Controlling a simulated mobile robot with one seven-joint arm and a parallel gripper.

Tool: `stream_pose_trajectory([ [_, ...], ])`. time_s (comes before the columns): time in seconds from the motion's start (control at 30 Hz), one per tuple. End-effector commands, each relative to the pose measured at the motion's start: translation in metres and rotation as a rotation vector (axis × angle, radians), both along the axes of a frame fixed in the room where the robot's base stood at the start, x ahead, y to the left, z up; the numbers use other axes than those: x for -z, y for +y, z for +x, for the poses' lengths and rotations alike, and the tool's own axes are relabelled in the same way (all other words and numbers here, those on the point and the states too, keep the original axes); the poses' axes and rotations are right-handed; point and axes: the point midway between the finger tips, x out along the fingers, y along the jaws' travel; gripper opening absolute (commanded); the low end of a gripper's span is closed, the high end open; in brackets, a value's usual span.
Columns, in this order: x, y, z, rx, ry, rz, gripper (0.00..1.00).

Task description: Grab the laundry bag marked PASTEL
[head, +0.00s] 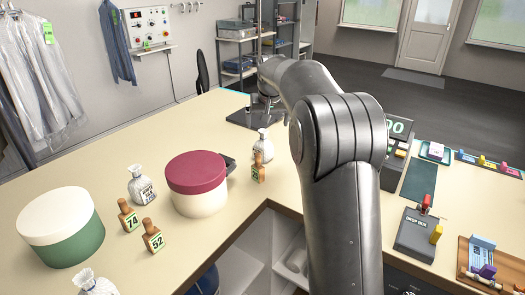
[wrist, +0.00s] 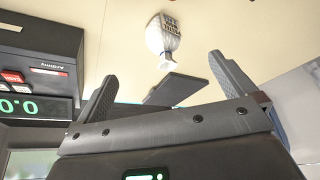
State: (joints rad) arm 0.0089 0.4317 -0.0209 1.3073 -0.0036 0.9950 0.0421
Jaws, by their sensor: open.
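Several small white laundry bags with tied necks stand on the counter. One bag (head: 141,186) stands between the two round boxes, with a dark-lettered label too small to read surely. Another bag (head: 263,147) stands beyond the maroon-lidded box, its label not readable. A third bag (head: 97,284) is cut off at the bottom edge. In the wrist view, a white bag (wrist: 160,36) with a dark label lies ahead of my gripper (wrist: 163,68), apart from the fingers. My gripper is open and empty. I cannot tell which bag is marked PASTEL.
A green-and-cream round box (head: 66,240) and a maroon-lidded box (head: 197,172) stand on the counter (head: 100,165). Numbered wooden blocks, 74 (head: 128,215) and 52 (head: 153,237), stand nearby. A register (wrist: 30,80) is close at my gripper's left in the wrist view.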

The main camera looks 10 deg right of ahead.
Motion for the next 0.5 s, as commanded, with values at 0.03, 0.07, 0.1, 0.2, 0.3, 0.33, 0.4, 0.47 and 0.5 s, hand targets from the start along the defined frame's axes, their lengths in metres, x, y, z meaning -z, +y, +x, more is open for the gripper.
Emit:
stream_pose_trajectory([
  [0.03,0.013,-0.001,0.017,0.002,0.006,-0.001,1.0],
  [0.07,0.018,-0.001,0.025,0.003,0.007,-0.001,1.0],
  [0.1,0.025,-0.002,0.035,0.004,0.009,-0.002,1.0],
  [0.2,0.04,-0.003,0.053,0.007,0.013,-0.003,1.0],
  [0.3,0.05,-0.004,0.065,0.008,0.015,-0.003,1.0],
  [0.33,0.051,-0.004,0.067,0.009,0.015,-0.004,1.0],
  [0.4,0.055,-0.004,0.07,0.01,0.015,-0.004,1.0],
  [0.47,0.059,-0.004,0.072,0.01,0.016,-0.004,1.0],
  [0.5,0.063,-0.004,0.074,0.01,0.017,-0.003,1.0],
])
